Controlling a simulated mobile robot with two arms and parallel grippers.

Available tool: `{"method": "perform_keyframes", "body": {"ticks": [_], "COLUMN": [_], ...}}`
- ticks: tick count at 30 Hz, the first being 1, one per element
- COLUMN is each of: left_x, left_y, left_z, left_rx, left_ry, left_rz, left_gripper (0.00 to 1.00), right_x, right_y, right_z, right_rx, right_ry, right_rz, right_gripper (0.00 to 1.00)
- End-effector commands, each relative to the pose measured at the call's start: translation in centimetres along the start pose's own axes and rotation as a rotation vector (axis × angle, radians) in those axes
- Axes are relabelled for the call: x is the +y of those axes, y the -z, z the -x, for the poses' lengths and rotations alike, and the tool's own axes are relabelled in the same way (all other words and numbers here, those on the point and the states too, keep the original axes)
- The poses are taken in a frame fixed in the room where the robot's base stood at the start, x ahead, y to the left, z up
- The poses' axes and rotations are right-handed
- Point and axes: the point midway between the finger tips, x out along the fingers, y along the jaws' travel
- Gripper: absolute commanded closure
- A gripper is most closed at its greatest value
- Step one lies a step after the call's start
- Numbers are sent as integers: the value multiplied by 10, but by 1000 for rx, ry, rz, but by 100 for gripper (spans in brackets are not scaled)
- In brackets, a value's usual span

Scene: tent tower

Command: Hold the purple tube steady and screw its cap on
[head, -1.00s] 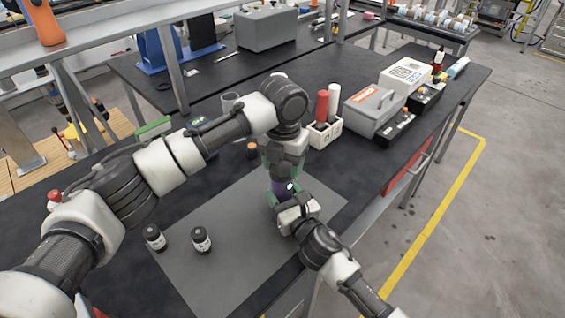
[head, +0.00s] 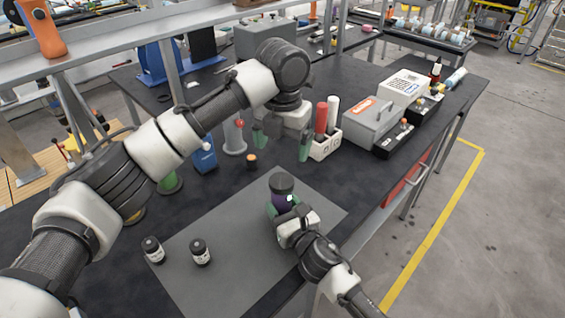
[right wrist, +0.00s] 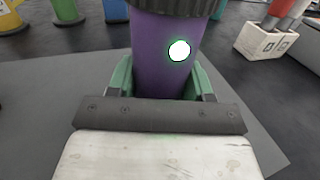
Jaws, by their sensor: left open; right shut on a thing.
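The purple tube (head: 279,201) stands upright on the grey mat, and it also shows in the right wrist view (right wrist: 160,58). Its dark ribbed cap (head: 281,182) sits on the tube's top; whether it is tight cannot be told. The cap's lower edge shows in the right wrist view (right wrist: 180,6). My right gripper (head: 281,214) is shut around the tube's lower part, with a green finger on each side. My left gripper (head: 280,142) is open and empty, fingers pointing down, above and behind the cap and apart from it.
Two dark bottles (head: 153,249) (head: 200,252) stand at the left of the grey mat (head: 225,222). A small orange-topped item (head: 251,161) stands behind the mat. A white rack (head: 325,147) with red and white tubes and a grey box (head: 374,122) stand at right.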

Motion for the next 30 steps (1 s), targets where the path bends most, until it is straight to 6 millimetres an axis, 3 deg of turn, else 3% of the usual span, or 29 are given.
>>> {"method": "perform_keyframes", "body": {"ticks": [6,17,18,23,30], "left_x": [0,0,0,0,0], "left_y": [0,0,0,0,0], "left_z": [26,31,30,30,30], "left_rx": [0,1,1,1,1], "left_ry": [-1,0,0,0,0], "left_rz": [-1,-1,-1,-1,-1], "left_gripper": [13,13,13,13,13], "right_x": [0,0,0,0,0], "right_y": [1,1,1,0,0], "right_z": [0,0,0,0,0], "right_rx": [2,1,1,1,0], "right_ry": [0,0,0,0,0], "right_rz": [0,0,0,0,0], "right_gripper": [100,100,43,19,19]}}
